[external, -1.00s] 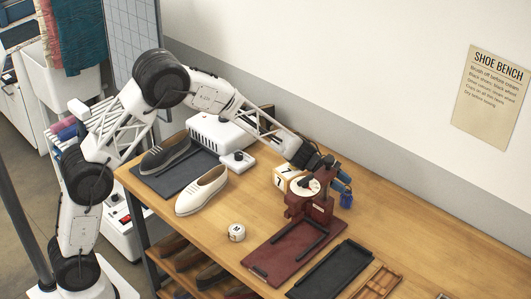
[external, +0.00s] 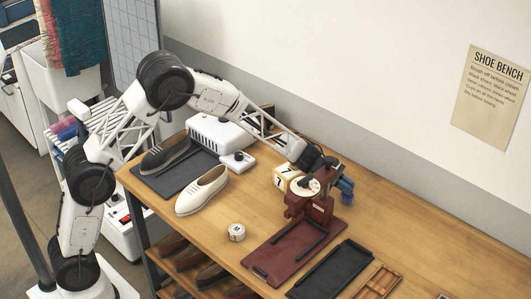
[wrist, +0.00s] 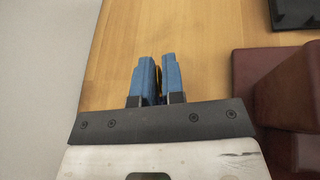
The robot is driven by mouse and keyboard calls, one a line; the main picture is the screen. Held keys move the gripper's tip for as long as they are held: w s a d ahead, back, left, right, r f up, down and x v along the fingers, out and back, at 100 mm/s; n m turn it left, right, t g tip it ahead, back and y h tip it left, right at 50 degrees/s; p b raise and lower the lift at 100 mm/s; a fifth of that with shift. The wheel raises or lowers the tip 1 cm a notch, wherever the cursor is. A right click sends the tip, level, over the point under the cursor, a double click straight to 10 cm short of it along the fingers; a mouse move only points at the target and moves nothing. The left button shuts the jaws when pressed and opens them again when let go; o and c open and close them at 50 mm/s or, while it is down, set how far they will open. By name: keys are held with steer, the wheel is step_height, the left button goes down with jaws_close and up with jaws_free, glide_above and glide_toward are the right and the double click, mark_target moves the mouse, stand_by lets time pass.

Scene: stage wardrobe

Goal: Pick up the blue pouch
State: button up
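In the wrist view the two blue fingers of my gripper (wrist: 157,62) stand close together.
The dark red press (external: 314,205) stands close in front of my gripper. A white number block (external: 285,178) is to the left. A black tray (external: 331,270) and a wooden tray (external: 377,283) lie in front.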

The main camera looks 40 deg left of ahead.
jaws_close()
steer(key=shift+r, duration=5)
steer(key=shift+r, duration=0.15)
